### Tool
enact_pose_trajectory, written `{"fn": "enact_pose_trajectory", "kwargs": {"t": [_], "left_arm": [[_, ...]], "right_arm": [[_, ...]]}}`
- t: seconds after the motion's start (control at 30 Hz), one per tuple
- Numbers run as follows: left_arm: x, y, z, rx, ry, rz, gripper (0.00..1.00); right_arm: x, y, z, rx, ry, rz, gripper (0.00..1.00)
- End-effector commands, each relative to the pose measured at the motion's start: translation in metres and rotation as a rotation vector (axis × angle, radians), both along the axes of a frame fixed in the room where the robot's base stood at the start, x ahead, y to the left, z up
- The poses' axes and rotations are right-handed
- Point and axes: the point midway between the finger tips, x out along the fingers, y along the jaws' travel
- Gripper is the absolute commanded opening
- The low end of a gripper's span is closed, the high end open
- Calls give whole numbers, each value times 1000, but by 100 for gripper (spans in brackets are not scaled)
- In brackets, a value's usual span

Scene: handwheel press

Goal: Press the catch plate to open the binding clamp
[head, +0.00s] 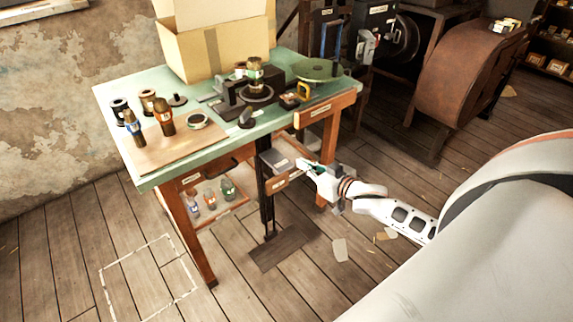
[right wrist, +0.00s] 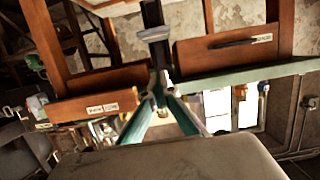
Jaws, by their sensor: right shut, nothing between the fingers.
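My right gripper (head: 308,167) is shut and empty in front of the bench, below the tabletop, beside a small grey-topped box or drawer (head: 275,159). In the right wrist view, its teal fingers (right wrist: 160,88) meet, pointing toward a black post. A grey plate (right wrist: 155,34) sits across that post beyond the fingertips, apart from them in the picture. I cannot tell for sure that it is the catch plate. A dark fixture (head: 233,97) on the bench may be the binding clamp; its state is unclear. My left gripper is out of view.
The green-topped bench (head: 150,184) carries spools, bottles and a cardboard box (head: 215,50). The bench drawer (head: 325,110) is close above my right gripper. A dark plate (head: 282,250) lies on the floor under the post. The floor at front left is clear.

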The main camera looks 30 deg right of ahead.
Motion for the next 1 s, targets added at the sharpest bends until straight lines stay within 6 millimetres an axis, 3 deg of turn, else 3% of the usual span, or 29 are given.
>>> {"fn": "enact_pose_trajectory", "kwargs": {"t": [0.6, 0.73, 1.0], "left_arm": [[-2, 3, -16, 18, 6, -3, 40], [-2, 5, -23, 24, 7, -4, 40], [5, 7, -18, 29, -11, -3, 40]], "right_arm": [[92, 7, -24, -2, 0, 0, 0], [89, 8, -49, 1, 7, 0, 0], [89, 7, -63, -1, 2, 0, 0]]}}
